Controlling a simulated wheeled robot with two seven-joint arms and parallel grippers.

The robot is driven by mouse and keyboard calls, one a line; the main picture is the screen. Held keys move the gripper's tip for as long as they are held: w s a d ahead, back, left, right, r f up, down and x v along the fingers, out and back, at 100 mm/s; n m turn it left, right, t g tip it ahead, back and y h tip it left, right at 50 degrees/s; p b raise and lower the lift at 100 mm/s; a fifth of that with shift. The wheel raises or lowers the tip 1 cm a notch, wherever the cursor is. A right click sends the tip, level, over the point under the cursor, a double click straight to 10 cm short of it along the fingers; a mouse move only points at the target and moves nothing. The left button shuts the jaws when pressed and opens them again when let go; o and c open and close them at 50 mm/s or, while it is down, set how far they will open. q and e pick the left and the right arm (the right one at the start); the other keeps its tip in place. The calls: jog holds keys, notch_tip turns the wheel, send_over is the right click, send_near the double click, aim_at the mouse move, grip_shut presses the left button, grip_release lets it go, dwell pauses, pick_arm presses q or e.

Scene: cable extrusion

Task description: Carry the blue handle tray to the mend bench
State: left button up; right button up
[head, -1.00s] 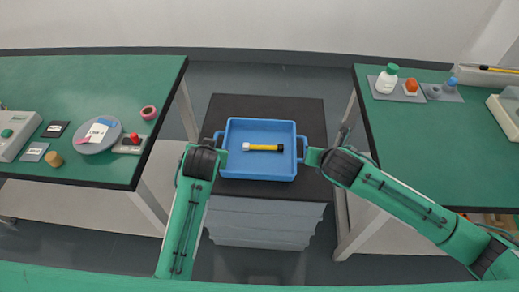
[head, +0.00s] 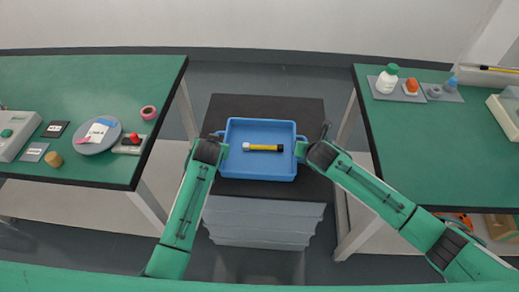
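The blue handle tray (head: 258,173) sits on the black top of a grey cabinet between two benches. A yellow tool with a black end and a white end (head: 264,148) lies in it. My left gripper (head: 218,141) is at the tray's left handle, and my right gripper (head: 303,147) is at its right handle. The wrists hide most of both grippers and handles, so I cannot tell whether the fingers are open or shut. Which bench is the mend bench is not shown by a readable label.
The right green bench (head: 430,150) has bottles (head: 387,79) at the back and a clear middle. The black cabinet top (head: 262,104) is free behind the tray.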

pick_arm(q)
grip_shut()
pick_arm(e)
grip_shut()
pick_arm(q)
jog(key=shift+r, duration=0.15)
pick_arm(e)
jog(key=shift+r, duration=0.15)
